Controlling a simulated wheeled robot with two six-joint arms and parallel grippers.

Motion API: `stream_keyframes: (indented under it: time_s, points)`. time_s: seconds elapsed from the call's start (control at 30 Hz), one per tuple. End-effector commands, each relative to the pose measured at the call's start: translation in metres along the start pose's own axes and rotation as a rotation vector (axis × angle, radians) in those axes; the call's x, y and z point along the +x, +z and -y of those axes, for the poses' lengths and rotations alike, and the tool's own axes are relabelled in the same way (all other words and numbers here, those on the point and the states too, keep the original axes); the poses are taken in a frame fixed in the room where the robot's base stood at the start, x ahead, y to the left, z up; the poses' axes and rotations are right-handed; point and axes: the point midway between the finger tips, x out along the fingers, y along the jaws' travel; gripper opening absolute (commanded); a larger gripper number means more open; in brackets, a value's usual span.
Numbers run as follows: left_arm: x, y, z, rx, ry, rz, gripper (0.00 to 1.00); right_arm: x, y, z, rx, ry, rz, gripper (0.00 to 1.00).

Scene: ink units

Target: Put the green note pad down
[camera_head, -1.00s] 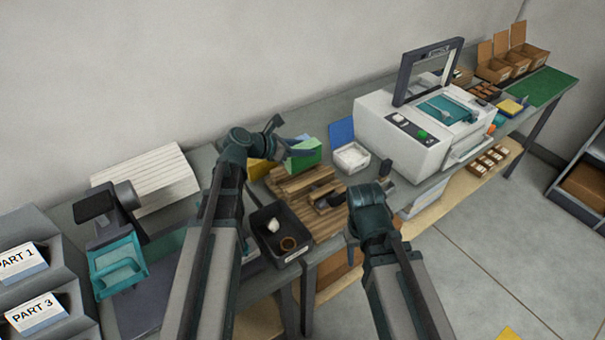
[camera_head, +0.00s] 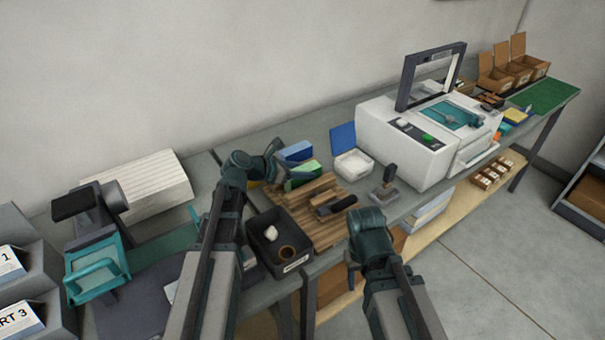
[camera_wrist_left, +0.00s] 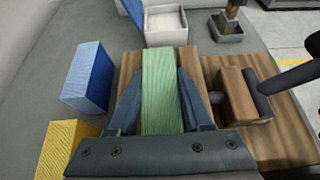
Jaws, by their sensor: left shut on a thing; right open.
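My left gripper (camera_head: 283,174) is shut on the green note pad (camera_head: 303,175). In the left wrist view the green note pad (camera_wrist_left: 163,90) stands between the two fingers of the left gripper (camera_wrist_left: 160,100). The pad is at the back left part of the slatted wooden board (camera_head: 328,228); whether it touches the board I cannot tell. A blue pad (camera_wrist_left: 89,78) and a yellow pad (camera_wrist_left: 68,146) are to its left, apart from it. My right gripper (camera_head: 353,262) is at the front of the bench, empty, its fingers mostly hidden.
Bare bench shows behind the pads.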

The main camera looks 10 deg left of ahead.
Motion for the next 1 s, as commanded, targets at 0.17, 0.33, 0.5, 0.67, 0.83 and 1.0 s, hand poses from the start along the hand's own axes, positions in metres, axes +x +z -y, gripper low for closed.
stream_keyframes:
  time_s: [0.17,0.33,0.5,0.67,0.83,1.0]
  points:
    - [0.002,-0.003,0.000,0.000,0.000,0.000,0.00,0.004,0.000,0.000,0.000,0.000,0.000,0.50]
    - [0.001,-0.002,0.000,0.000,0.001,0.000,0.75,0.003,0.000,0.000,0.000,0.000,0.000,0.50]
    - [0.001,-0.001,-0.001,0.000,0.002,0.001,0.80,0.002,0.000,0.000,0.000,0.000,0.000,0.50]
    - [-0.012,0.003,-0.001,-0.002,0.005,0.002,0.80,-0.008,0.001,-0.001,0.000,0.000,0.000,0.50]
    - [-0.048,0.005,0.000,-0.002,0.006,0.000,0.80,-0.027,0.002,-0.003,0.000,0.000,0.000,0.50]
    - [-0.082,0.004,0.001,-0.002,0.004,0.001,0.80,-0.043,0.003,-0.004,0.000,0.000,0.000,0.50]
